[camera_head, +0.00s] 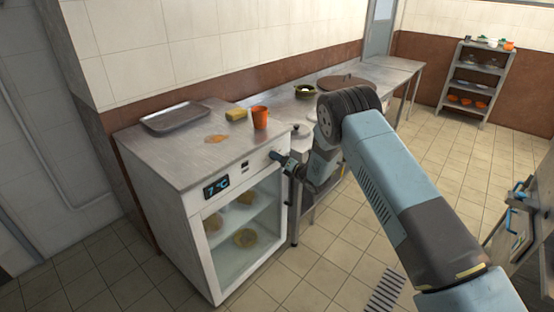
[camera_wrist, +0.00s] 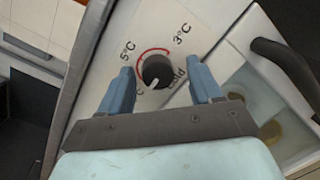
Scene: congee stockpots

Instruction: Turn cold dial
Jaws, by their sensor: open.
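The cold dial (camera_wrist: 157,71) is a round black knob with a pale pointer mark on a light panel. A red arc and the labels 5°C, 3°C and "Cold" surround it; another label is partly hidden. My gripper (camera_wrist: 159,86) is open, with one blue finger on each side of the dial. I cannot tell whether the fingers touch it. In the head view, my gripper (camera_head: 279,158) is at the upper right front of the white fridge cabinet (camera_head: 177,220), hiding the dial there. The display (camera_head: 216,187) on the cabinet reads 7°C.
A dark handle (camera_wrist: 285,62) stands out to the right of the dial. Bowls show behind the glass door (camera_head: 240,232). A tray (camera_head: 175,118), a yellow sponge (camera_head: 236,115) and an orange cup (camera_head: 260,117) are on top.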

